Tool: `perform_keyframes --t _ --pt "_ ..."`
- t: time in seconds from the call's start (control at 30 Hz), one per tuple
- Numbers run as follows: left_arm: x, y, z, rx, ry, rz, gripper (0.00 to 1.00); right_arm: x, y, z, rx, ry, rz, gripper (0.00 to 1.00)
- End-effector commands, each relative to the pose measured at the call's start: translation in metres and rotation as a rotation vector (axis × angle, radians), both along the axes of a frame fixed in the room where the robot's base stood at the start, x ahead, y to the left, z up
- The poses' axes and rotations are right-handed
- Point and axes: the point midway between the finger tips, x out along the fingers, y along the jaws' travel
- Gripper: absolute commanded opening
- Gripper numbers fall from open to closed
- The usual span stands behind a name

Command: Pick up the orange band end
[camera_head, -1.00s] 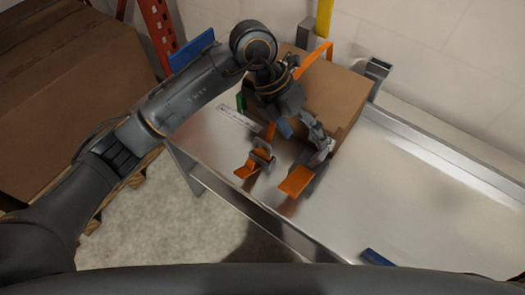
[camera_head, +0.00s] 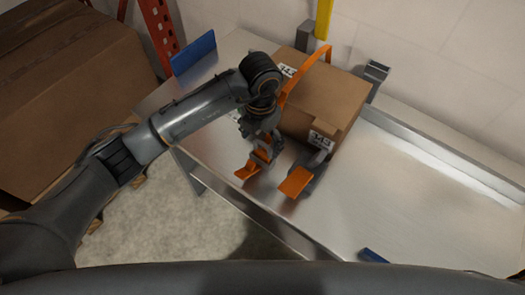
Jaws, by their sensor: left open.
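An orange band (camera_head: 306,74) arcs over the left part of a cardboard box (camera_head: 340,97) and runs down behind my left arm, where its lower stretch is hidden. My right gripper is out of view.
The metal table (camera_head: 400,190) is clear to the right, except for a blue item (camera_head: 373,256) at its front edge. A blue panel (camera_head: 193,52) stands at the left end. Grey posts (camera_head: 374,78) and a yellow upright (camera_head: 324,18) are behind the box.

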Motion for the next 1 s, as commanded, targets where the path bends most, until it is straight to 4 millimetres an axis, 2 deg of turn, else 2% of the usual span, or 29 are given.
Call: perform_keyframes --t 0.13,0.3,0.57,0.6,0.8,0.9,1.0 --pt "-0.002 -0.004 -0.019 0.0 0.007 0.001 0.81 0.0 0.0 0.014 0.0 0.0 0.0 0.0" --pt "-0.001 -0.004 -0.042 -0.001 0.004 0.001 0.81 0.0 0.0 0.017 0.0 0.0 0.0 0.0" --pt "0.0 -0.004 -0.047 0.0 0.001 0.0 0.81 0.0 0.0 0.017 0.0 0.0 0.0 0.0" --pt "0.0 -0.004 -0.047 0.0 0.001 0.0 0.79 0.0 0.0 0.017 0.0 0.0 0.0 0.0" --pt "0.0 -0.004 -0.047 0.0 0.001 0.0 0.38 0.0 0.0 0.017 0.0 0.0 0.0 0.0" --pt "0.0 -0.004 -0.047 0.0 0.001 0.0 0.21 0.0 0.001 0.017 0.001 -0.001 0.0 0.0" --pt "0.0 -0.004 -0.047 0.0 0.001 0.0 0.21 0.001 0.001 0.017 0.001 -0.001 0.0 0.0"
